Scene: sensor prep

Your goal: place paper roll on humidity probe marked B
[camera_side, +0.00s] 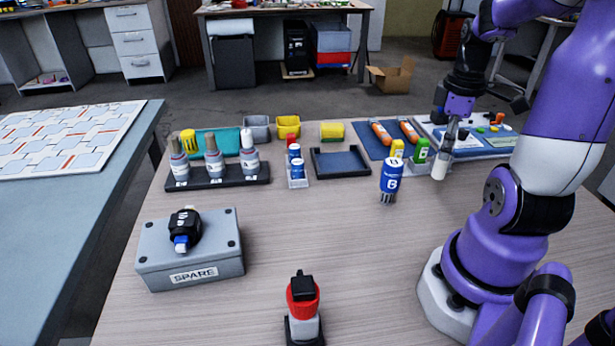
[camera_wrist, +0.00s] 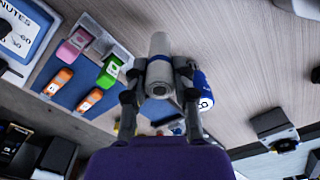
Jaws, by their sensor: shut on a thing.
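My gripper (camera_side: 447,147) is shut on a pale paper roll (camera_side: 439,169), held above the table near the back right. In the wrist view the roll (camera_wrist: 159,80) sits between both fingers (camera_wrist: 160,70). A blue cylinder marked B (camera_side: 391,176) stands upright on the table, left of the roll and apart from it; it partly shows behind the right finger in the wrist view (camera_wrist: 203,92). Three grey bottle-like pieces (camera_side: 214,158) stand in a dark rack (camera_side: 232,180) at the left, two with brown tops and one with a white top. Their small labels are unreadable.
A grey SPARE box (camera_side: 190,262) with a black piece on it and a red-topped piece (camera_side: 303,300) stand in front. A dark tray (camera_side: 340,162), small yellow and green blocks (camera_side: 421,150) and a blue mat (camera_side: 375,135) lie behind. The table's centre is clear.

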